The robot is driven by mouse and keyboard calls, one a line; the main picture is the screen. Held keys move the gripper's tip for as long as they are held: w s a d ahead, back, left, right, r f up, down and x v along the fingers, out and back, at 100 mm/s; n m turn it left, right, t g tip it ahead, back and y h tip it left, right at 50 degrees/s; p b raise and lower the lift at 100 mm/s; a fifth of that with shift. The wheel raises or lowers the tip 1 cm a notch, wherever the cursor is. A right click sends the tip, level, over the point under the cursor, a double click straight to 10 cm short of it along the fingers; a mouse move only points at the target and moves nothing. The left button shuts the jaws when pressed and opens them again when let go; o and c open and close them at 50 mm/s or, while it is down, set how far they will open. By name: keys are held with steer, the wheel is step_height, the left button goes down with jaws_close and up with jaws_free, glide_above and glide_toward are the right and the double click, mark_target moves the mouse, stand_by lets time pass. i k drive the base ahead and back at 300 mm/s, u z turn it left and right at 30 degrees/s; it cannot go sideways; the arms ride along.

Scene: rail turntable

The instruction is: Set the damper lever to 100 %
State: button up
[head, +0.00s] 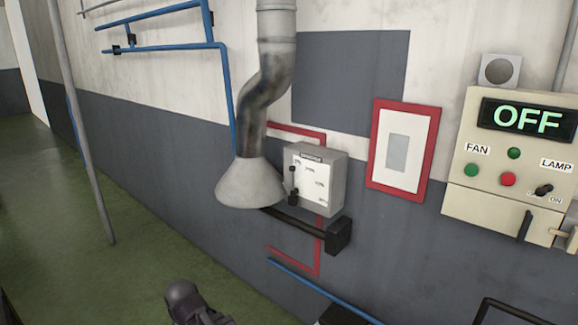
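The damper box (323,178) is a small grey box on the wall, just right of the duct hood, with a white scale plate (309,180) on its front. Several percent marks run in an arc from the plate's top left to its lower right; they are too small to read surely. The black damper lever (292,183) is at the plate's left edge and looks roughly upright, with dark round parts at its upper and lower ends. Its exact setting cannot be read. My gripper's fingers are not in view; a dark rounded part at the bottom edge seems to be my arm, well below and apart from the box.
A grey duct with a flared hood (250,184) hangs close left of the box. A black bar (305,228) sticks out below it. A red-framed panel (402,150) and a control panel (510,165) reading OFF are to the right. Green floor at left is mostly clear, apart from a thin pole (84,130).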

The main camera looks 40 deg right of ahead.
mark_target(293, 197)
steer(key=z, duration=0.45)
steer(key=i, duration=1.1)
steer(key=z, duration=0.5)
